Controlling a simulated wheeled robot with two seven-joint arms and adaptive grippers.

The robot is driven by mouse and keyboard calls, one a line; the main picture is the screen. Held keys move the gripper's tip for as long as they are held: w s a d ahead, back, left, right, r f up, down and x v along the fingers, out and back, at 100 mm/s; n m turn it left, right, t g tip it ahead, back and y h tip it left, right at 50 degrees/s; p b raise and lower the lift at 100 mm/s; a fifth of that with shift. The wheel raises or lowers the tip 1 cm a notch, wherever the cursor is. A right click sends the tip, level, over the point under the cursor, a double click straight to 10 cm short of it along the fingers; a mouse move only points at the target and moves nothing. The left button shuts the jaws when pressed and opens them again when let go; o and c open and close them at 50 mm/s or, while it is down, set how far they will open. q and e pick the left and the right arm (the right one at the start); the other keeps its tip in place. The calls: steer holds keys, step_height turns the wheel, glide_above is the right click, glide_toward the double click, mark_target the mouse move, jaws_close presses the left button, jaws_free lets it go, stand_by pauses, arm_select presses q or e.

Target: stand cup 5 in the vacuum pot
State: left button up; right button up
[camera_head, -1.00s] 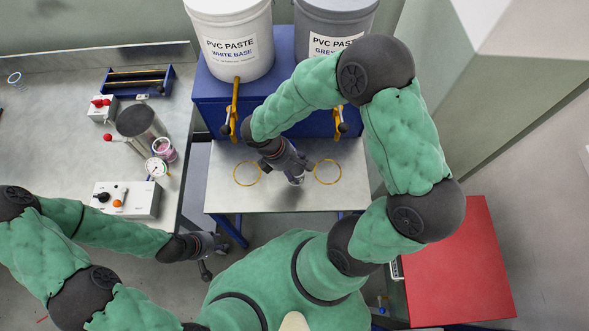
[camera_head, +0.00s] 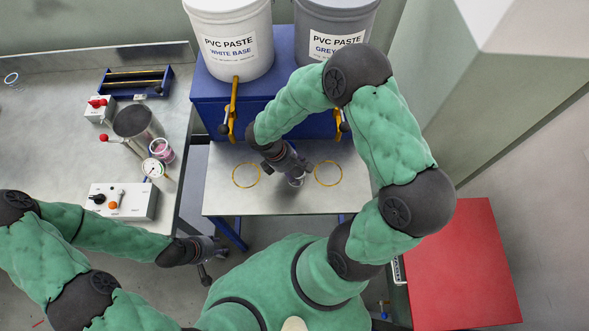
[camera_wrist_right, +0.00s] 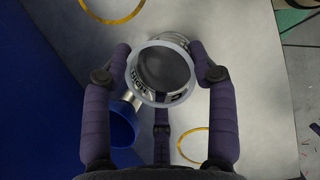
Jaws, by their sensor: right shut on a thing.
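My right gripper (camera_wrist_right: 166,72) is shut on a clear cup (camera_wrist_right: 166,70) with a pale rim and dark grey inside. The cup carries printed marks, but I cannot read a number. In the head view the right gripper (camera_head: 296,172) and the small cup (camera_head: 296,182) are over the steel shelf between two yellow rings. The vacuum pot appears to be the metal cylinder (camera_head: 135,119) on the left bench; its inside looks dark. A clear cup with pink content (camera_head: 162,149) is beside the pot. My left gripper (camera_head: 208,248) is low in front of the bench; its fingers are unclear.
The steel shelf (camera_head: 230,201) bears a left ring (camera_head: 246,186) and a right ring (camera_head: 328,186). White and grey paste pails stand behind on a blue stand (camera_head: 208,95). A pressure gauge (camera_head: 153,168) and switch box (camera_head: 122,202) are near the pot. A red surface (camera_head: 460,260) is right.

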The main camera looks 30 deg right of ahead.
steer(key=o, duration=1.4)
steer(key=shift+f, duration=0.1)
steer(key=shift+c, duration=0.2)
